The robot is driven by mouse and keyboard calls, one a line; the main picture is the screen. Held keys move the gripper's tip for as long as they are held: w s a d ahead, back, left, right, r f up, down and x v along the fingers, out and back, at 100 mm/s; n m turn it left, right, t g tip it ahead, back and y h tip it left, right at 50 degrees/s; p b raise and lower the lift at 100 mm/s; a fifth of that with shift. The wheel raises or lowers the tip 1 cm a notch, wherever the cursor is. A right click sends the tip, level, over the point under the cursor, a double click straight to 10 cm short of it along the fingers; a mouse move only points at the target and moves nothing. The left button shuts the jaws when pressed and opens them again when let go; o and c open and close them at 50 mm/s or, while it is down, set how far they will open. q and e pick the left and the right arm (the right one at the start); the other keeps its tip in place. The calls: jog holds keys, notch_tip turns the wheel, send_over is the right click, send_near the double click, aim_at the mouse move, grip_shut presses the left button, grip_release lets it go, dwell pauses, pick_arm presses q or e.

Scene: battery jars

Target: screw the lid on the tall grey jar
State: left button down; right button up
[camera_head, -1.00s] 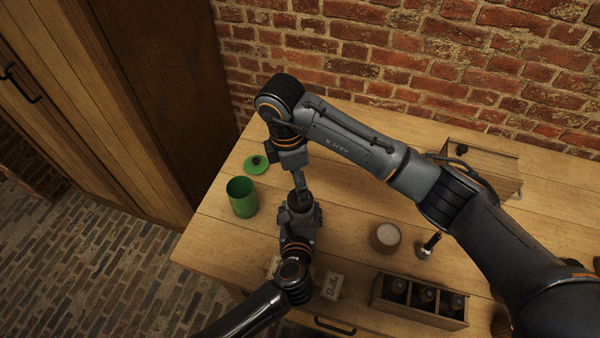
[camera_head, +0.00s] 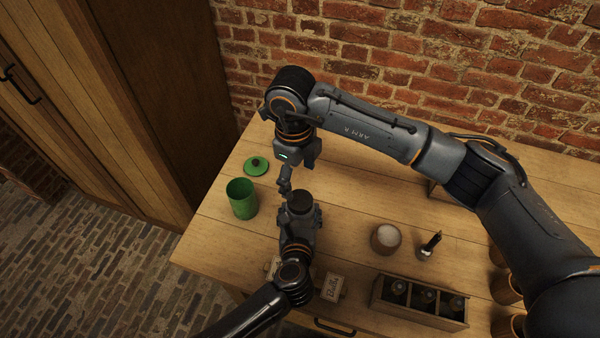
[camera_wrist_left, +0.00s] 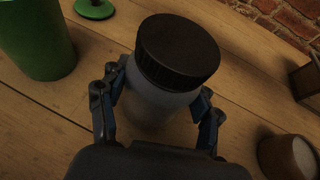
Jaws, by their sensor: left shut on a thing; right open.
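The tall grey jar (camera_wrist_left: 155,103) stands upright on the table in the left wrist view, with a wide black lid (camera_wrist_left: 178,50) on its mouth. I cannot tell how tightly the lid is screwed. In the head view the black lid (camera_head: 300,202) hides most of the jar. My left gripper (camera_head: 303,222) is shut around the jar's body below the lid; its fingers also show in the left wrist view (camera_wrist_left: 160,105). My right gripper (camera_head: 285,182) is open and empty, beside and behind the lid, apart from it in the picture.
An open green jar (camera_head: 242,200) stands left of the grey jar, with its green lid (camera_head: 256,166) lying behind it. To the right are a round pale-topped container (camera_head: 386,238), a small dark upright item (camera_head: 430,246) and a wooden box (camera_head: 418,312) holding several bottles.

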aim_at(300, 199)
pick_arm(q)
jog(key=shift+f, duration=0.1)
pick_arm(e)
jog(key=n, duration=0.4)
jog(key=shift+r+n, duration=0.15)
jog(key=shift+n, duration=0.25)
jog(key=n, duration=0.4)
jog(key=shift+s+d+r+n, duration=0.1)
jog(key=shift+d+n, duration=0.05)
jog(key=shift+n, duration=0.15)
jog(key=n, duration=0.6)
jog(key=shift+s+r+n+y, duration=0.15)
jog(key=shift+n+y, duration=0.15)
jog(key=shift+n, duration=0.1)
jog(key=shift+f, duration=4)
